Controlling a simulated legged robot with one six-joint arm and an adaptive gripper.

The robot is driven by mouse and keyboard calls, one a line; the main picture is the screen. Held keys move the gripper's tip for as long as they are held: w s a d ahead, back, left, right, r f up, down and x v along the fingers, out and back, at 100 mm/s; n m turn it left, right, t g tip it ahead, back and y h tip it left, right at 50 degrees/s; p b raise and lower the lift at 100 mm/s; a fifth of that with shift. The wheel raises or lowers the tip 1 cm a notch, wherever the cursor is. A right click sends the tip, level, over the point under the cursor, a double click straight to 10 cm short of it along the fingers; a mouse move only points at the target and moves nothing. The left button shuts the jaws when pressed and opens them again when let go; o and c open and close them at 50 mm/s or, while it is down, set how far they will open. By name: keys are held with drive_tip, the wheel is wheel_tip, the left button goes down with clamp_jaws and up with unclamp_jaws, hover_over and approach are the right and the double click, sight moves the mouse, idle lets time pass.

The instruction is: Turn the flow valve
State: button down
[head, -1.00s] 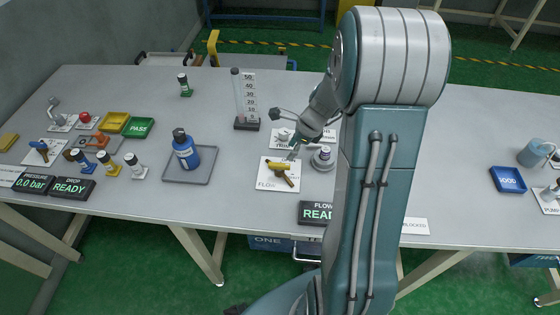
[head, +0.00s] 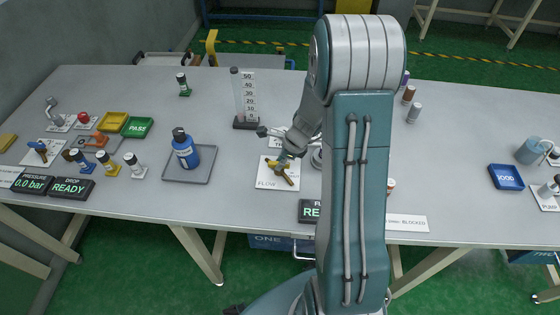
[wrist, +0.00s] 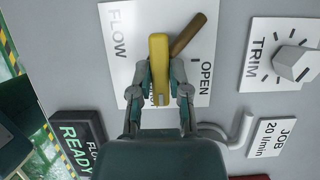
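The flow valve has a yellow lever handle (wrist: 158,62) over a brown pipe (wrist: 188,34), on a white plate marked FLOW and OPEN (wrist: 120,50). In the head view the white plate (head: 264,181) lies on the table, and the brown pipe (head: 290,181) shows beside my gripper. My gripper (wrist: 160,76) is open, with one finger on each side of the yellow handle. A narrow gap seems to show between the fingers and the handle. In the head view my gripper (head: 281,161) is over the valve and partly hides the handle.
The FLOW READY display (wrist: 76,140) stands close by the plate. A TRIM knob (wrist: 295,63) and a JOB 20 l/min card (wrist: 272,137) are on the other side. A graduated tube (head: 240,98) stands behind the valve, and a blue bottle on a tray (head: 203,179) is left of it.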

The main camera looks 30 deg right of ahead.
drive_tip(key=shift+w+n, duration=0.1)
drive_tip(key=shift+n, duration=0.2)
drive_tip(key=n+g, duration=0.1)
drive_tip(key=n, duration=0.2)
drive_tip(key=shift+w+n+y, duration=0.15)
drive_tip(key=shift+n+y, duration=0.25)
drive_tip(key=n+g, duration=0.2)
drive_tip(key=n, duration=0.2)
drive_tip(key=shift+n, duration=0.3)
drive_tip(key=n+g, duration=0.1)
drive_tip(key=n, duration=0.3)
drive_tip(key=shift+w+g+h, duration=0.15)
drive_tip(key=shift+g+h, duration=0.15)
drive_tip(key=shift+g, duration=0.1)
drive_tip(key=shift+a+r+n+g+h, duration=0.1)
drive_tip(key=shift+n+g+h, duration=0.2)
drive_tip(key=shift+n, duration=0.95)
drive_tip(key=shift+n+g+h, duration=0.3)
drive_tip(key=shift+n, duration=0.95)
drive_tip(key=c, duration=0.6)
unclamp_jaws()
